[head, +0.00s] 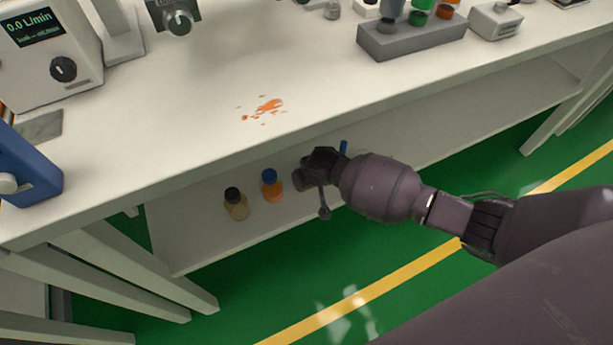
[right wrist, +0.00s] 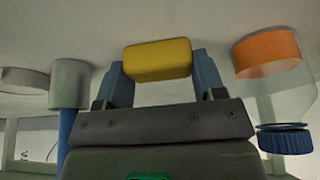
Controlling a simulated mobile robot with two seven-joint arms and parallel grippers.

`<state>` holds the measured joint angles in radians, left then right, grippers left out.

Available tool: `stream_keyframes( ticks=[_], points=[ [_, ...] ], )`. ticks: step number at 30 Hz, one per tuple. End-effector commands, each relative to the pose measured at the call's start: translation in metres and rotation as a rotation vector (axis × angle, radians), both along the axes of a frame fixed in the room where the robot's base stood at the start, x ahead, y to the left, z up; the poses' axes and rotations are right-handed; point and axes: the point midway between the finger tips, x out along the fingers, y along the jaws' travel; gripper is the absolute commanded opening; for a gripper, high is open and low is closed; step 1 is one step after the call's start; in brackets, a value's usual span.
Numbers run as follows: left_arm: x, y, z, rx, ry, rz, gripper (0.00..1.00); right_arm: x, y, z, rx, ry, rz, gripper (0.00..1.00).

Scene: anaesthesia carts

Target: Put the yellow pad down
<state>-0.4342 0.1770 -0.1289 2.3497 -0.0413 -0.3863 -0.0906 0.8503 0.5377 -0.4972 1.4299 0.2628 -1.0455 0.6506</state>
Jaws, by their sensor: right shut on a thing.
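The yellow pad (right wrist: 157,60) is between the two blue-grey fingers of my right gripper (right wrist: 160,75), which is shut on it. The wrist picture appears upside down, with the pad close to a pale surface; I cannot tell whether it touches. In the head view my right gripper (head: 318,170) reaches in over the lower shelf (head: 205,232) under the bench's front edge. The pad is hidden there. My left gripper is not in view.
An orange bottle with a blue cap (head: 271,186) stands close left of my right gripper, also in the wrist view (right wrist: 285,138). A black-capped bottle (head: 236,204) is further left. A blue-stemmed object (head: 343,147) is on the other side. The bench top (head: 200,110) has an orange spill (head: 266,107).

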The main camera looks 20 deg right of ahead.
Motion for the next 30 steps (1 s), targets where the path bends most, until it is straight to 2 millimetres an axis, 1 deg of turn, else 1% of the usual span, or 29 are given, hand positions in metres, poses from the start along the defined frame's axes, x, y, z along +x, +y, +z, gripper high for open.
stream_keyframes(
  ticks=[3,7,12,13,17,18,26,28,30],
  points=[
    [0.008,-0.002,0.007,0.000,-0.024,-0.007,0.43,0.002,0.000,0.003,0.000,-0.005,0.000,0.44],
    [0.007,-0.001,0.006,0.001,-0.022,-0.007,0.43,0.002,0.000,0.003,0.001,-0.006,-0.001,0.44],
    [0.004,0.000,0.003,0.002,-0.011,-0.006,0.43,0.002,0.000,-0.002,0.001,-0.004,-0.001,0.44],
    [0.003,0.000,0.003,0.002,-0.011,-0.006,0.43,0.002,0.000,-0.001,0.001,-0.005,-0.001,0.66],
    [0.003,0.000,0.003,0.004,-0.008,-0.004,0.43,0.002,0.000,-0.001,0.001,-0.005,-0.001,0.86],
    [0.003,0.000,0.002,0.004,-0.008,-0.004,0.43,0.002,0.000,-0.001,0.001,-0.005,-0.001,0.89],
    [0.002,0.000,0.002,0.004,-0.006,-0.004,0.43,0.002,0.000,0.000,0.000,-0.005,0.000,0.89],
    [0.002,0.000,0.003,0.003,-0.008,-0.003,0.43,0.002,0.000,0.004,0.000,-0.007,0.000,0.89],
    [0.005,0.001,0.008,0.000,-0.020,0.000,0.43,0.001,0.000,0.012,0.002,-0.010,0.000,0.89]
  ],
)
